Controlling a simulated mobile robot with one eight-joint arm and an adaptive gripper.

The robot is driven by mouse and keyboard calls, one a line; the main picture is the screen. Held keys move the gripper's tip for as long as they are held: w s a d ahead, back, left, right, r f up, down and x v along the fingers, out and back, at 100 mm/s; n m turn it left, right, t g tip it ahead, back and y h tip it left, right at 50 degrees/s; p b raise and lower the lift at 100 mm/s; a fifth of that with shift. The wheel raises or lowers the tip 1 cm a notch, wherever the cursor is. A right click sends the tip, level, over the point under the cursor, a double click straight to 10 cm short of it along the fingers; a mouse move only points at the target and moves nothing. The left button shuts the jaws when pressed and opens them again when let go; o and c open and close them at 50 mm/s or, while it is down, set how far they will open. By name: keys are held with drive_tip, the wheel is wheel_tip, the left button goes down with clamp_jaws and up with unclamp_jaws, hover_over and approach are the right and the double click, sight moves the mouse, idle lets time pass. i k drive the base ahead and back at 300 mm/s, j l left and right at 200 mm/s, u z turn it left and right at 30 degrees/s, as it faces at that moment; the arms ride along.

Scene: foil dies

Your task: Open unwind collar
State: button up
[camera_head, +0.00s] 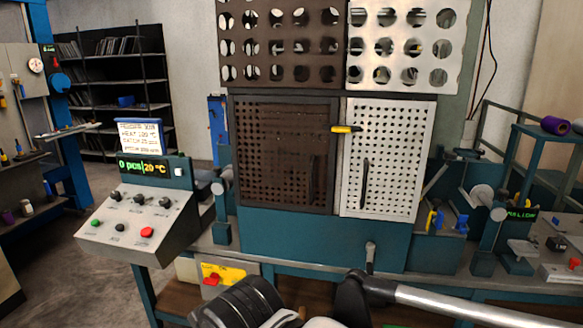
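No part is clearly marked as the unwind collar. On the right of the machine, a pale round disc (482,195) sits by a small round hub (498,214) on a shaft. A yellow lever-like part (431,219) and a blue part (462,222) stand just left of them. These parts are small, and I cannot tell whether any collar there is open or shut. Parts of my arm (440,299) cross the bottom of the view, well in front of the machine. My gripper's fingertips do not show.
The machine has a brown perforated door (283,150) and a white perforated door (388,158), both closed, with a yellow latch (346,129) between. A control panel (138,220) stands at left. A blue frame (535,165) with a purple roll (554,125) stands at right. Open floor (85,265) lies left.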

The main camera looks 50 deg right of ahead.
sight(498, 213)
drive_tip(key=z, duration=2.95)
